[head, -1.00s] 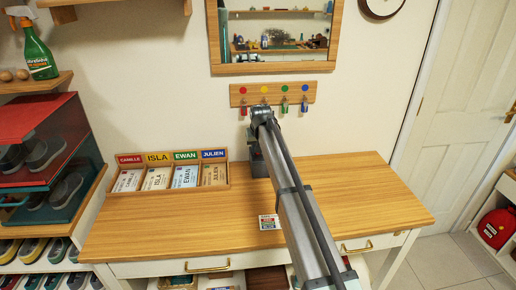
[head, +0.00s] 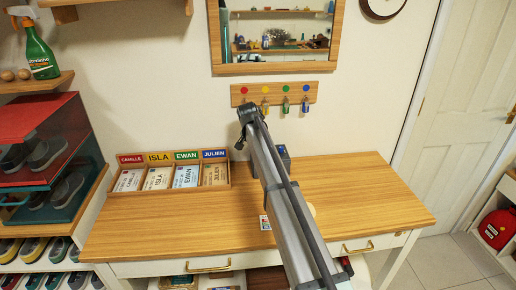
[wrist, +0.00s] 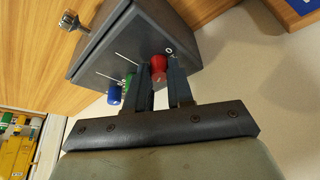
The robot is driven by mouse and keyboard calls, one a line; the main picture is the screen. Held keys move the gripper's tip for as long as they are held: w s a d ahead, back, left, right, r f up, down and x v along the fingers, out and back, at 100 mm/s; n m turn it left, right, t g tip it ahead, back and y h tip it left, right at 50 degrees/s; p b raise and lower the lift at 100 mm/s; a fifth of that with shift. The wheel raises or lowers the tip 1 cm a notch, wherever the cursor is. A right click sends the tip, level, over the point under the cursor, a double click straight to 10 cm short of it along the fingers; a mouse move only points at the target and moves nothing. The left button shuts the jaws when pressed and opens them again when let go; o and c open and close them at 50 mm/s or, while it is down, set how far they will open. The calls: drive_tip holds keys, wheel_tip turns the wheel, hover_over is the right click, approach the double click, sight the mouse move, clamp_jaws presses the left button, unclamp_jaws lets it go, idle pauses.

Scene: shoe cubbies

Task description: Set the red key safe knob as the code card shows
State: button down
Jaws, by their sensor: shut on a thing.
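The key safe (wrist: 110,48) is a dark grey box with a red knob (wrist: 158,68), a green knob (wrist: 129,79) and a blue knob (wrist: 114,95) on one face. My gripper (wrist: 161,82) is shut on the red knob, one finger on each side. A white 0 mark shows by the red knob; its pointer cannot be read. White lines show near the other knobs. In the head view the key safe (head: 284,155) stands at the desk's back, partly behind my arm. The code card (head: 265,222) lies on the desk, partly covered by my arm; its print is too small to read.
A name-card rack (head: 171,188) stands on the desk (head: 370,195) at the left. A key rack (head: 313,93) with coloured tags hangs on the wall above. A pale round thing (head: 311,210) shows beside my arm. The desk's right side is clear.

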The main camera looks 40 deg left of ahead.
idle(0.4)
drive_tip(key=c, duration=1)
unclamp_jaws()
drive_tip(key=n, duration=0.2)
drive_tip(key=n+y, duration=0.1)
drive_tip(key=n, duration=0.1)
drive_tip(key=shift+w+d+g+y, duration=0.1)
drive_tip(key=shift+d+g+y, duration=0.05)
drive_tip(key=shift+g+y, duration=0.15)
drive_tip(key=n, duration=0.2)
drive_tip(key=n+g+y, duration=0.1)
drive_tip(key=n, duration=0.2)
drive_tip(key=shift+w+n+g, duration=0.1)
drive_tip(key=shift+n+g, duration=0.2)
drive_tip(key=v, duration=1.4)
drive_tip(key=shift+d, duration=0.15)
drive_tip(key=shift+f, duration=0.2)
